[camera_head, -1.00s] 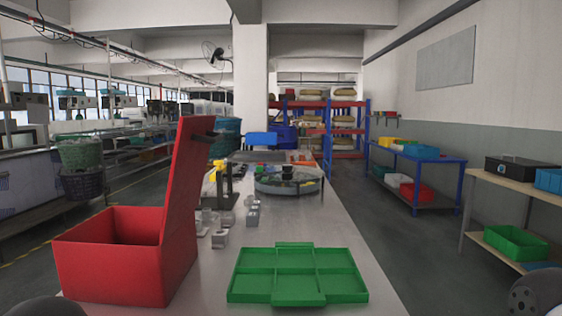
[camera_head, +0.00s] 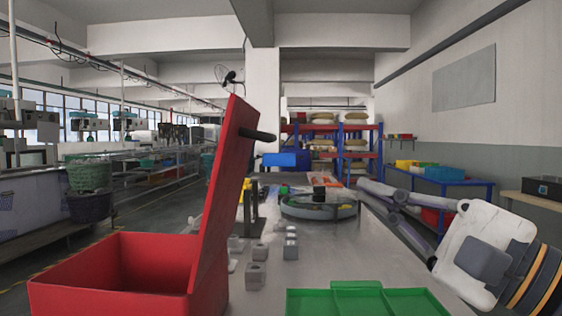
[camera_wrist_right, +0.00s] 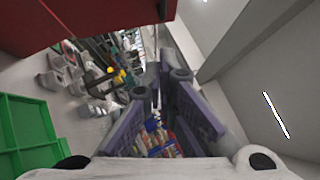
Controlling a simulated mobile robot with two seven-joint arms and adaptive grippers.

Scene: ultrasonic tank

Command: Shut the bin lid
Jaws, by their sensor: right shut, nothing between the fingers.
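The red bin (camera_head: 110,280) stands at the left of the bench in the head view, with its top open. Its red lid (camera_head: 222,190) stands up from the bin's right side, leaning a little to the right. A dark handle (camera_head: 257,134) sticks out from the lid's right face. My right gripper (camera_head: 364,190) is at the right, clear of the lid, with shut, empty fingers pointing left and away. In the wrist view the fingers (camera_wrist_right: 160,85) show below a red surface, likely the lid (camera_wrist_right: 90,14). My left gripper is not in view.
A green divided tray (camera_head: 370,301) lies at the bench's front, right of the bin; it also shows in the wrist view (camera_wrist_right: 28,135). Several small grey blocks (camera_head: 257,274) stand between them. A round grey device (camera_head: 318,208) sits farther back.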

